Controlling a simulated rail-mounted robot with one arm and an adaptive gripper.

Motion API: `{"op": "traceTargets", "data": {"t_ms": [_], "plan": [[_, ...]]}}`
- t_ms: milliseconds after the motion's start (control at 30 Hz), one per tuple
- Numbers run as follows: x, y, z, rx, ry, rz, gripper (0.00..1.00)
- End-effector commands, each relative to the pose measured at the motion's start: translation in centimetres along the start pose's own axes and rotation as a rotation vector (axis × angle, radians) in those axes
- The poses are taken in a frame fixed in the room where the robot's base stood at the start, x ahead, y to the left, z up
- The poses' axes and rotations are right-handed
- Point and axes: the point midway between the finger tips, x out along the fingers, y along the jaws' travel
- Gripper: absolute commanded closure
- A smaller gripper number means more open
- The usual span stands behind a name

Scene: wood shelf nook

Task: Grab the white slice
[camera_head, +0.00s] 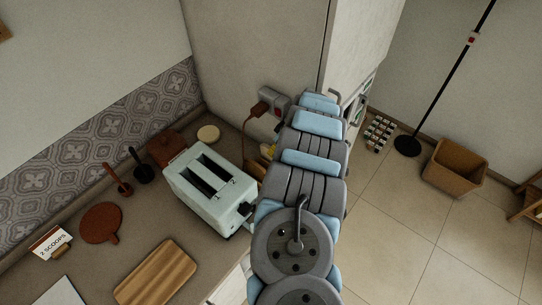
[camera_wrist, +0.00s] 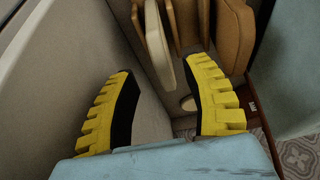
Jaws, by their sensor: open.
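The white slice (camera_wrist: 158,42) stands on edge in the wrist view, a pale cream slab among brown slices. My gripper (camera_wrist: 158,66) is open, its yellow ridged fingers with dark inner pads spread apart. In the picture the white slice shows in the gap between the fingertips, closer to the right finger. Nothing is held, and I cannot tell whether a finger touches the slice. In the head view my arm covers most of this spot, and I cannot make out the white slice there.
Brown slices (camera_wrist: 235,35) stand close to the right of the white slice. A pale wall (camera_wrist: 45,75) fills the left of the wrist view. In the head view a pale toaster (camera_head: 210,187) stands beside my arm, and a wooden board (camera_head: 155,273) lies on the counter.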

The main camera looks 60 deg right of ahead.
Motion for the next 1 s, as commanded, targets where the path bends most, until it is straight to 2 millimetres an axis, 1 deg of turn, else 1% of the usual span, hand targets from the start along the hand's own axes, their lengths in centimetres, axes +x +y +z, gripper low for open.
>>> {"op": "traceTargets", "data": {"t_ms": [200, 367, 567, 700, 900, 1000], "plan": [[0.4, -0.1, -1.1, -0.001, 0.001, -0.002, 0.51], [0.8, -0.1, -1.1, -0.001, 0.001, -0.001, 0.51], [2.2, -0.1, -0.8, 0.002, -0.003, -0.002, 0.51], [3.1, -0.1, -1.1, -0.002, 0.002, -0.001, 0.51], [4.5, 0.0, -0.9, -0.001, -0.002, 0.001, 0.51], [4.9, 0.0, -1.1, -0.002, 0.002, 0.001, 0.51]]}}
